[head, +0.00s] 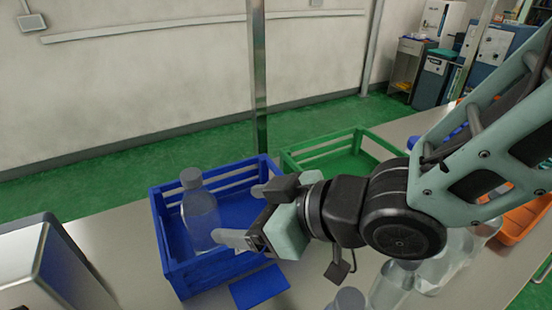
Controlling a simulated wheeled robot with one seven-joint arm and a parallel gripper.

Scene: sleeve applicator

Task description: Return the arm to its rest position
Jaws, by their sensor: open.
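My gripper (240,213) is in the middle of the head view, reaching in from the right above the table. Its two fingers are spread apart, pointing left over the blue crate (172,262). A clear bottle (201,220) with a grey cap stands in the blue crate, close to the lower fingertip. I cannot tell whether the fingertip touches the bottle. Nothing shows between the fingers. My arm extends up to the right edge of the view and hides part of the table.
A green crate (335,142) stands behind the gripper. Several clear bottles (391,287) stand below my arm. An orange container (527,219) is at the right. A metal box (50,267) is at lower left. A metal post (258,75) rises behind the blue crate.

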